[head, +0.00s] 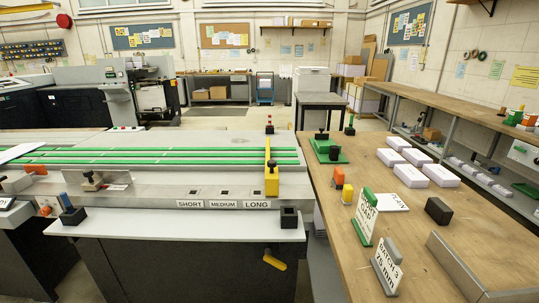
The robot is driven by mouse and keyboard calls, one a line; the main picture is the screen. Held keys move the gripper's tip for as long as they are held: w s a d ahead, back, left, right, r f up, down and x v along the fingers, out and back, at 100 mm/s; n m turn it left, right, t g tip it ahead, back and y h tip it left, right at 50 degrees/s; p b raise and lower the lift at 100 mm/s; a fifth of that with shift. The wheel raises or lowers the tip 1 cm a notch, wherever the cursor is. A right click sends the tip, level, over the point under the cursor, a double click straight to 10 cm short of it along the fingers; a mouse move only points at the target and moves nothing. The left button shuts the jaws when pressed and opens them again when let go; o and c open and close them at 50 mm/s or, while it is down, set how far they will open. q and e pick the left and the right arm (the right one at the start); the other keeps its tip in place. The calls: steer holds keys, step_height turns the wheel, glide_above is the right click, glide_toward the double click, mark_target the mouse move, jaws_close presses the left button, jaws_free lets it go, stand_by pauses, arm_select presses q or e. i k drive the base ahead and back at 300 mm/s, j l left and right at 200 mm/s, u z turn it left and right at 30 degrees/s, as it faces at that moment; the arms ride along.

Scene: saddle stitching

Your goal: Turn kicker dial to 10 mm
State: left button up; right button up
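Neither of my grippers is in the head view. No part is plainly marked as the kicker dial, and no 10 mm scale is readable. The grey stitching machine (150,192) fills the left half, with green strips (160,152) along its top. Small plates on it read SHORT (190,204), MEDIUM (223,204) and LONG (257,204). A yellow block (271,184) stands near its right end. A yellow handle (275,262) sticks out of the front panel below. An orange part (35,169) and a black knob (91,177) sit toward the left.
A black box-like holder (289,217) stands at the ledge's right corner. The wooden bench (480,235) on the right carries white stacks (411,176), a black block (438,210), upright signs (387,266) and a metal angle (455,262). The floor (215,123) behind the machine is partly clear.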

mark_target(45, 211)
steer(key=u, duration=1.65)
